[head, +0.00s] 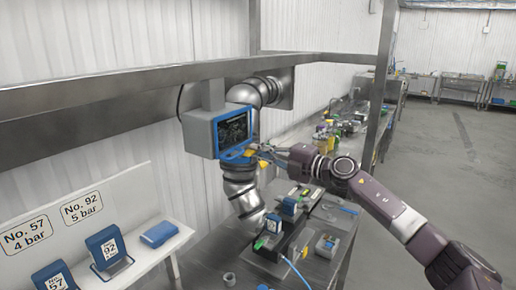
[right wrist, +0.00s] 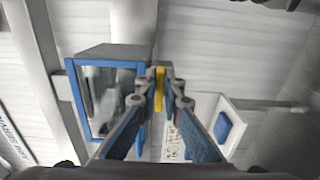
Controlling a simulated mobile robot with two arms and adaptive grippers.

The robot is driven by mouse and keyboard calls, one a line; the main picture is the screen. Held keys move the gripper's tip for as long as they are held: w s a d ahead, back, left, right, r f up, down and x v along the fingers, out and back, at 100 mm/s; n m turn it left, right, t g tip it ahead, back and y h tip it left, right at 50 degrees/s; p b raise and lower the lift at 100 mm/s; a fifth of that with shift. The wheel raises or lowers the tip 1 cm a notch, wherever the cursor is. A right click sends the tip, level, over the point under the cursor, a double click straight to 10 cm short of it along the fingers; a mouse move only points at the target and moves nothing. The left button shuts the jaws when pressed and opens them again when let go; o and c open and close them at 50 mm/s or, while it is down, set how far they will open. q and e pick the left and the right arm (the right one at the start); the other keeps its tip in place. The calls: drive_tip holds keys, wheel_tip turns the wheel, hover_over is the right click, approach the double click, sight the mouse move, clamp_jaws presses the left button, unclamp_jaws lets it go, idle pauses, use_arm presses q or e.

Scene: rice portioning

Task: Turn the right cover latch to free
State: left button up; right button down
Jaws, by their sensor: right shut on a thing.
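A grey box with a blue-framed cover (head: 235,131) and a dark panel hangs below the steel beam in the head view. The blue-framed cover also fills the left middle of the right wrist view (right wrist: 138,100). My right gripper (head: 264,149) reaches in from the right to the lower right edge of this cover. In the right wrist view the fingertips of my right gripper (right wrist: 160,84) are closed on a narrow yellow latch (right wrist: 160,77), upright beside the cover's right edge. Its held part is partly hidden by the fingers. My left gripper is not in view.
A thick bent steel pipe (head: 238,176) runs behind and below the box. A metal bench (head: 205,262) with several small devices stands below. A white shelf (head: 150,252) with blue folders and number signs is at lower left. The floor at right is clear.

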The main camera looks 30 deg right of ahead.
idle(0.4)
drive_tip(key=c, duration=2.1)
unclamp_jaws()
drive_tip(key=shift+d, duration=0.1)
drive_tip(key=shift+s, duration=0.1)
drive_tip(key=shift+v, duration=6)
drive_tip(key=shift+f, duration=0.1)
